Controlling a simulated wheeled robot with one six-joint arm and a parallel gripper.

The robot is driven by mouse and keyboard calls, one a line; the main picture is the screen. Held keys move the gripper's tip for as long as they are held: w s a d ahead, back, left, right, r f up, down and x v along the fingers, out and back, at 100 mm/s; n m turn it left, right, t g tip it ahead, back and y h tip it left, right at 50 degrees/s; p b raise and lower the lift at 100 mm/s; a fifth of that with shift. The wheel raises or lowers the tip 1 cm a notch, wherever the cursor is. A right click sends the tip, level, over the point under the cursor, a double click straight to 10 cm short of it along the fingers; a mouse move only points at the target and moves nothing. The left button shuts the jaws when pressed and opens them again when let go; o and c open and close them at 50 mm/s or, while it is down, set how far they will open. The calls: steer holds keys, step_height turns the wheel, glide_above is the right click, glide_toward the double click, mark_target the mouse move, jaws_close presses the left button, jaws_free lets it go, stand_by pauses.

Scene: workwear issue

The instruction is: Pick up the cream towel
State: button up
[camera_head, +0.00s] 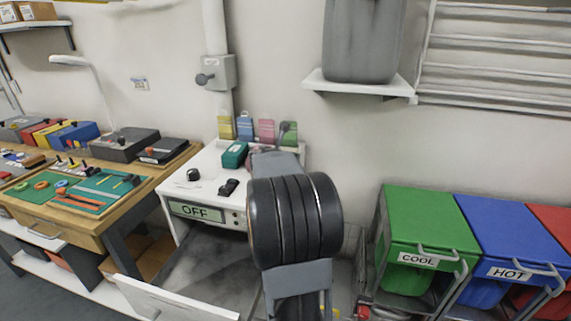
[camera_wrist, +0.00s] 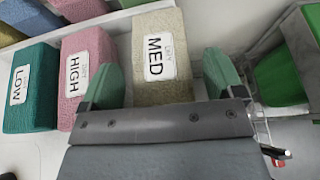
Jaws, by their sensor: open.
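The towel's near part is hidden behind the gripper body. In the head view my arm hides the cream towel and the gripper's fingers.
A pink towel (camera_wrist: 88,75) marked HIGH stands close on the left, beside a teal towel (camera_wrist: 32,88) marked LOW. Green COOL (camera_head: 425,225) and blue HOT (camera_head: 510,235) bins stand right.

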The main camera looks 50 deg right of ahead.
steer(key=shift+w+d+f, duration=0.15)
steer(key=shift+d, duration=0.2)
steer(key=shift+c, duration=0.5)
steer(key=c, duration=0.9)
steer(key=shift+c, duration=0.3)
